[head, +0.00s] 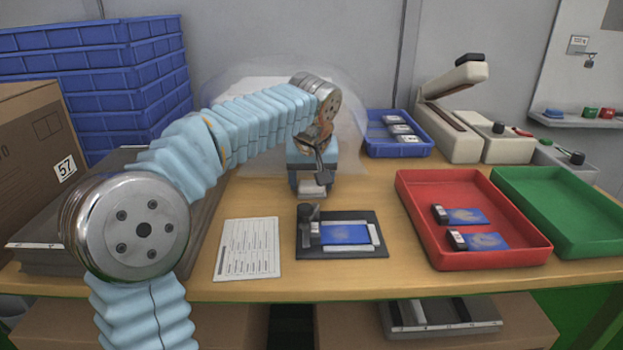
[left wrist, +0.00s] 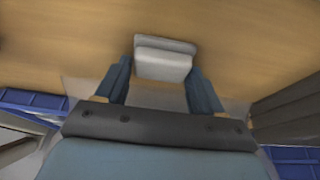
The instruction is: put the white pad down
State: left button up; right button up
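The white pad (head: 312,189) is a small pale block just above or at the wooden table, behind the black fixture. In the left wrist view the white pad (left wrist: 163,62) sits between the two blue-grey fingertips, with its sides against them. My left gripper (head: 311,183) points down and is shut on the pad; it also shows in the left wrist view (left wrist: 161,82). The pad's underside is hidden, so I cannot tell whether it touches the table. My right gripper is not in view.
A black fixture (head: 369,248) holding a blue card lies in front. A printed sheet (head: 248,246) is left of it. A red tray (head: 497,262) with two items and a green tray (head: 571,243) stand right. A blue tray (head: 398,155) is behind. Bare table lies between fixture and red tray.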

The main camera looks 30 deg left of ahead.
pick_arm(q)
jog(key=shift+o, duration=1.3)
jog(key=shift+r, duration=0.2)
jog(key=p+v, duration=0.2)
jog(key=v, duration=1)
jog(key=shift+w, duration=0.1)
